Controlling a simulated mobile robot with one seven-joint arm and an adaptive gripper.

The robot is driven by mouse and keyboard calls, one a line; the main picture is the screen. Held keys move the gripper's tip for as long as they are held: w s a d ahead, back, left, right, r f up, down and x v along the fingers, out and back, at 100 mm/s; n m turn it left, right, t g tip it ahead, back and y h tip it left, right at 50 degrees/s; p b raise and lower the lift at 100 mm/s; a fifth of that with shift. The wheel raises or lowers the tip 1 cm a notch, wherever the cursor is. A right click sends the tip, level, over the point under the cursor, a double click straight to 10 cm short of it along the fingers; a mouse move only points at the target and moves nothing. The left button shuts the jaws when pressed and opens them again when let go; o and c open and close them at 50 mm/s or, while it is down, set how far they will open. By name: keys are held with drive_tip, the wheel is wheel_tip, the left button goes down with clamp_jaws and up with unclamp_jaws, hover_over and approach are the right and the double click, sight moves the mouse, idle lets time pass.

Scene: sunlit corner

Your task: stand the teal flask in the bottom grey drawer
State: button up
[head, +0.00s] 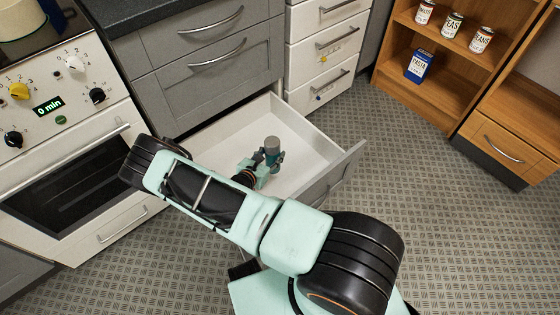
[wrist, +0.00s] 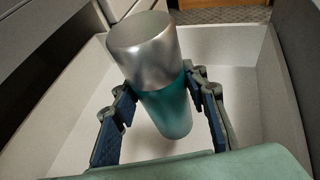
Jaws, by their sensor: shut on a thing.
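The teal flask (head: 271,145) with a grey metallic cap is inside the open bottom grey drawer (head: 335,181). My gripper (head: 266,163) reaches low into the drawer and is shut on the flask. In the wrist view the flask (wrist: 160,100) is between the two fingers of my gripper (wrist: 163,95), cap toward the camera. It looks about upright. Its base is near the white drawer floor (wrist: 238,110); I cannot tell whether it touches. The fingers hide part of its lower body in the head view.
The drawer is otherwise empty, with free floor around the flask. Closed grey drawers (head: 215,60) are above it. An oven (head: 75,185) stands at left, white drawers (head: 322,75) behind. A wooden shelf (head: 430,85) with several cans and a blue pasta box (head: 418,66) stands at right.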

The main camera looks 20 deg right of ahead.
drive_tip(key=w+d+f+b, duration=0.2)
drive_tip(key=d+f, duration=0.3)
drive_tip(key=w+d+f+b, duration=0.2)
drive_tip(key=d+f+b, duration=0.1)
drive_tip(key=f, duration=0.3)
drive_tip(key=shift+w+d+f+b, duration=0.25)
drive_tip(key=shift+w+d+b, duration=0.05)
drive_tip(key=shift+d, duration=0.6)
drive_tip(key=shift+f, duration=0.2)
drive_tip(key=o, duration=1.4)
drive_tip(key=shift+o, duration=0.2)
drive_tip(key=shift+r, duration=0.15)
